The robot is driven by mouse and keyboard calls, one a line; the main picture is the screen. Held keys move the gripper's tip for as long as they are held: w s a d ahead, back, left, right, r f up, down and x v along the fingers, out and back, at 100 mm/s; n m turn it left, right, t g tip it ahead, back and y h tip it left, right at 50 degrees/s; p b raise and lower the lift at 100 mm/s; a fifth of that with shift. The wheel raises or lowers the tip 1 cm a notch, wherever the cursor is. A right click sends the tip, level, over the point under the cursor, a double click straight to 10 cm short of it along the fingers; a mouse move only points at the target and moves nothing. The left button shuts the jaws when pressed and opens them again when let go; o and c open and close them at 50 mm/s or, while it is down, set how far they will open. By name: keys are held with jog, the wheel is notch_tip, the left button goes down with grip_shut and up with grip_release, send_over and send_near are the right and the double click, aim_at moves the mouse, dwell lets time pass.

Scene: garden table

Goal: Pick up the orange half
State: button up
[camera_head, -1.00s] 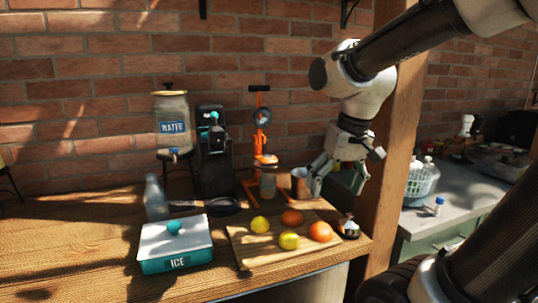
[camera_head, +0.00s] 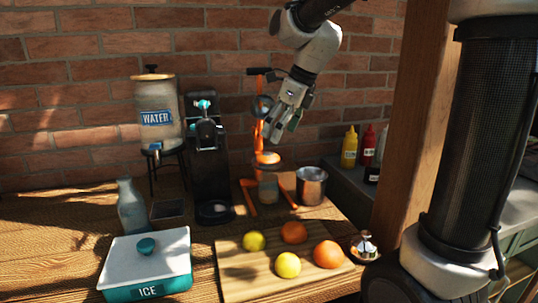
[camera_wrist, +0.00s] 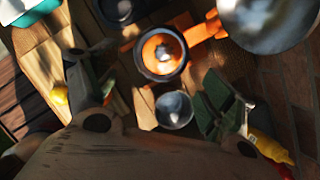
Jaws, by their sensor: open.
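What looks like the orange half (camera_head: 268,157) sits on the cup of the orange-framed juicer press (camera_head: 259,125), near the wall. In the wrist view the orange half seems to be the orange round (camera_wrist: 150,48) in a dark ring with a pale centre; blur leaves this unsure. My gripper (camera_head: 284,122) is in the air above and slightly right of it, pointing down, open and empty. In the wrist view its two fingers stand wide apart (camera_wrist: 155,98), with the orange round beyond them. A glass (camera_head: 268,192) stands under the press.
A metal cup (camera_head: 311,188) stands right of the press. A cutting board (camera_head: 235,275) with oranges and lemons lies in front. A black machine (camera_head: 210,165) and water dispenser (camera_head: 158,118) are at left. An ice box (camera_head: 150,265) is front left. A wooden post (camera_head: 405,130) rises at right.

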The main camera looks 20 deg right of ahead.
aim_at(270, 149)
jog(key=x, duration=0.7)
jog(key=shift+w+f, duration=0.2)
jog(key=shift+w, duration=0.25)
jog(key=shift+c, duration=0.2)
jog(key=c, duration=1.2)
jog(key=shift+r, duration=0.1)
